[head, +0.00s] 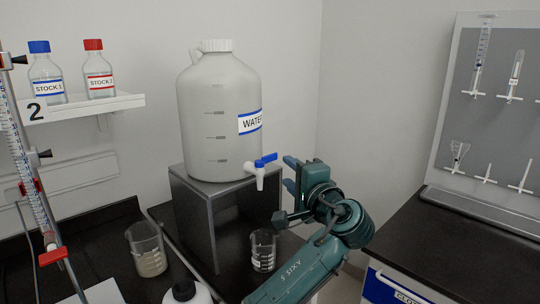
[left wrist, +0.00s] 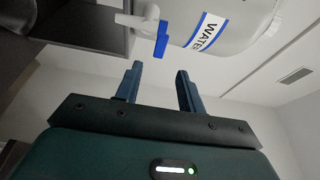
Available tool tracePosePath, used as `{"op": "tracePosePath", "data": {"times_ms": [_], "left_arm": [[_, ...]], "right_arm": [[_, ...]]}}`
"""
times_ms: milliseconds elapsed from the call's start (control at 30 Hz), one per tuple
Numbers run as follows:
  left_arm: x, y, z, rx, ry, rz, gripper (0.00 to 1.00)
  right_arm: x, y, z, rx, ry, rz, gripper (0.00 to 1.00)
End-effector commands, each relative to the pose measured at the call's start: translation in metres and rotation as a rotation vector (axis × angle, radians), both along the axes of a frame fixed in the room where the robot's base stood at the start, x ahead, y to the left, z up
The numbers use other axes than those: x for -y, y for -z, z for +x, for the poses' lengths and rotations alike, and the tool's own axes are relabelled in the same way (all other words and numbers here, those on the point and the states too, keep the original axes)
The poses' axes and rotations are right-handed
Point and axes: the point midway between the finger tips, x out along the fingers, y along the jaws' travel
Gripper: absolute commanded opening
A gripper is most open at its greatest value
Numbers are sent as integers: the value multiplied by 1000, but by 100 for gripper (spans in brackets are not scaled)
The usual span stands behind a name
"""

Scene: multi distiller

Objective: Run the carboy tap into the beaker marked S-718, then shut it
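The white carboy (head: 218,115) labelled WATER stands on a dark grey stand (head: 196,215). Its white tap (head: 260,178) has a blue lever (head: 266,159), pointing right; no stream shows below the spout. A small clear beaker (head: 263,250) stands below the tap; its label is too small to read. A larger beaker (head: 148,250) with greyish contents stands at the left. My left gripper (head: 288,173) is open and empty, just right of the lever. In the left wrist view, the lever (left wrist: 162,39) lies beyond the gap between the fingers (left wrist: 160,82), apart from them. My right gripper is not in view.
A shelf (head: 85,108) holds two stock bottles (head: 99,76). A burette (head: 35,190) with red clamps stands far left. A white bottle (head: 190,293) is at the front. A pegboard (head: 500,110) with glassware stands over the right bench (head: 470,250).

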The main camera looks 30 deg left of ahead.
Motion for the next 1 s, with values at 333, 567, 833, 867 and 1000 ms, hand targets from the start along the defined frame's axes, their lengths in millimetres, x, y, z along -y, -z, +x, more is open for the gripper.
{"op": "tracePosePath", "data": {"times_ms": [333,567,833,867,1000], "left_arm": [[-58,-2,45,-2,-3,3,39],[-78,-1,63,0,0,0,39],[-83,0,67,1,1,-1,39],[-83,0,66,0,1,0,39],[-83,0,66,0,1,0,34]], "right_arm": [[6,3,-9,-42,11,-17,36],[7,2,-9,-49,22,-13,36],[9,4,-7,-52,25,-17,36],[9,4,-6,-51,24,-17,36],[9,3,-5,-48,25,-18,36]]}}
